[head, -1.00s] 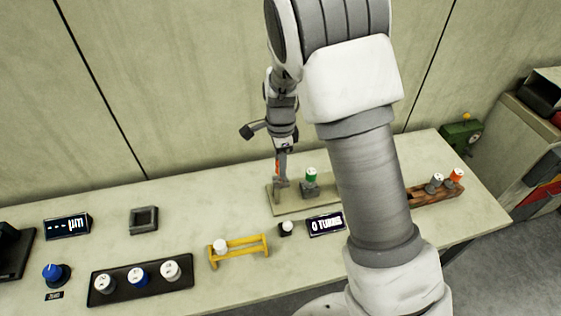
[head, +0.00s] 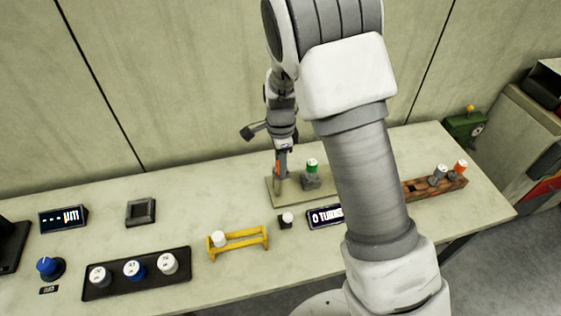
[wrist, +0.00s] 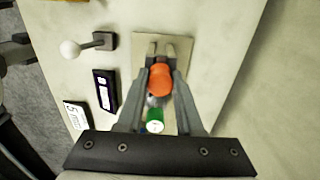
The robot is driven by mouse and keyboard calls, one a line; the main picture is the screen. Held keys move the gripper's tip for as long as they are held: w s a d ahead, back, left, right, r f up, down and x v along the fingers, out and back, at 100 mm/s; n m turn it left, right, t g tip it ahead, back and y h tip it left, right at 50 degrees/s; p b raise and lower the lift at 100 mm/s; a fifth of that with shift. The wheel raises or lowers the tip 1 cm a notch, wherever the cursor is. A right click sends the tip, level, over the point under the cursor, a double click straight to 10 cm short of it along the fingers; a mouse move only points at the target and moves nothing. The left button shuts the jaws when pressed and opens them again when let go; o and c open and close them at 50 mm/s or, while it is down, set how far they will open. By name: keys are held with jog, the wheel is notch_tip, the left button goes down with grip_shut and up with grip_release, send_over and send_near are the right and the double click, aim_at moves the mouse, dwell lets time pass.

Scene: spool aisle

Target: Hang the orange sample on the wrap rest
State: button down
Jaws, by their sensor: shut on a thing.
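The orange sample (wrist: 160,80) is between the fingertips of my gripper (wrist: 160,92) in the wrist view. My gripper is shut on it. In the head view my gripper (head: 280,178) points down over the left part of a tan plate (head: 283,200), with a bit of orange showing at its fingers. I cannot tell for sure which fixture is the wrap rest. My fingers hide the sample's lower part.
A green-topped sample (head: 312,166) on a grey block stands close right of my gripper. A yellow rack (head: 240,246), a small display (head: 324,216) and a black tray (head: 138,287) are nearer the front. A brown rack (head: 420,192) holds grey and orange samples at right.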

jog(key=shift+c, duration=2.4)
grip_release()
notch_tip(320, 180, up, 17)
jog(key=shift+r+p, duration=0.15)
jog(key=shift+p, duration=0.25)
jog(key=s+d+r+n+t+y, duration=0.1)
jog(key=s+d+r+n+t, duration=0.2)
jog(key=s+d+r+n, duration=0.65)
jog(key=s+d+n+t, duration=0.1)
jog(key=s+d+n, duration=0.1)
jog(key=s, duration=0.4)
jog(key=s+d+n+t+h, duration=0.1)
jog(key=s+d+n, duration=0.1)
jog(key=s+n, duration=0.2)
jog(key=s, duration=0.3)
jog(key=shift+s+t, duration=0.3)
